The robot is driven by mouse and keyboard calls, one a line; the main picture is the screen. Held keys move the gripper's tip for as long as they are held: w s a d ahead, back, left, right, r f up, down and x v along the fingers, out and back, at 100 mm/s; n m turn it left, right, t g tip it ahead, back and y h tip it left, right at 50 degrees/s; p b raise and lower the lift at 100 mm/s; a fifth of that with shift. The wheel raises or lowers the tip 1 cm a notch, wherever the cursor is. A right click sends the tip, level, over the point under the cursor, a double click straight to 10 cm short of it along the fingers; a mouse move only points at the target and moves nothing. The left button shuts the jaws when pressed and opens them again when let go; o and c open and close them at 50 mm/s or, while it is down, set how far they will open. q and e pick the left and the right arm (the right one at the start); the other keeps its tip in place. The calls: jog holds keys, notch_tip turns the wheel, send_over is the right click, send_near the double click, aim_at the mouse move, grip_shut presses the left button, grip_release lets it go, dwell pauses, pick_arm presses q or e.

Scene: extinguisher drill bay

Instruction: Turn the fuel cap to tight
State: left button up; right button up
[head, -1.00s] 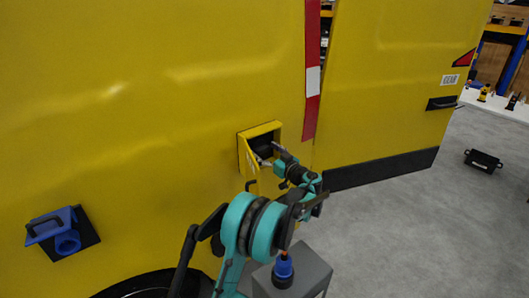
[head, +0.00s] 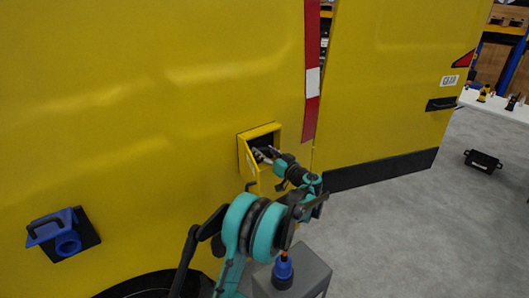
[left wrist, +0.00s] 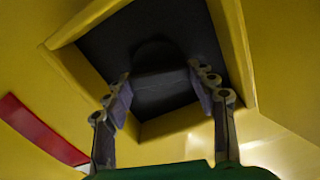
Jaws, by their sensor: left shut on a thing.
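The fuel cap (left wrist: 158,84) is a dark shape inside the recessed filler box (left wrist: 235,50) of the yellow vehicle. It is hard to tell from the black recess, and its turn position cannot be read. My left gripper (head: 264,154) reaches into the same filler box, seen in the head view (head: 262,129). In the left wrist view its two fingers (left wrist: 162,90) stand on either side of the cap, shut on it. In the head view the cap is hidden by the fingers and the box edge. My right gripper is not in view.
The yellow vehicle side (head: 130,100) fills most of the head view. A blue socket (head: 65,235) sticks out at lower left. A grey box with a blue connector (head: 283,270) stands below my arm. Grey floor (head: 400,220) is open at right, with a black case (head: 483,160).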

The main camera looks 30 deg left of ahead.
pick_arm(q)
jog(key=m, duration=0.3)
jog(key=shift+m, duration=0.4)
jog(key=m, duration=0.3)
jog(key=shift+w+m+p, duration=0.1)
jog(key=shift+m+p, duration=0.2)
jog(key=shift+p, duration=0.05)
jog(key=m, duration=0.3)
jog(key=shift+f+m, duration=0.1)
jog(key=shift+m, duration=0.2)
jog(key=shift+f+m, duration=0.1)
jog(key=shift+m, duration=1.8)
jog(key=o, duration=1.2)
jog(key=shift+c, duration=0.2)
jog(key=shift+d, duration=0.15)
jog(key=v, duration=1.1)
jog(key=shift+d, duration=0.35)
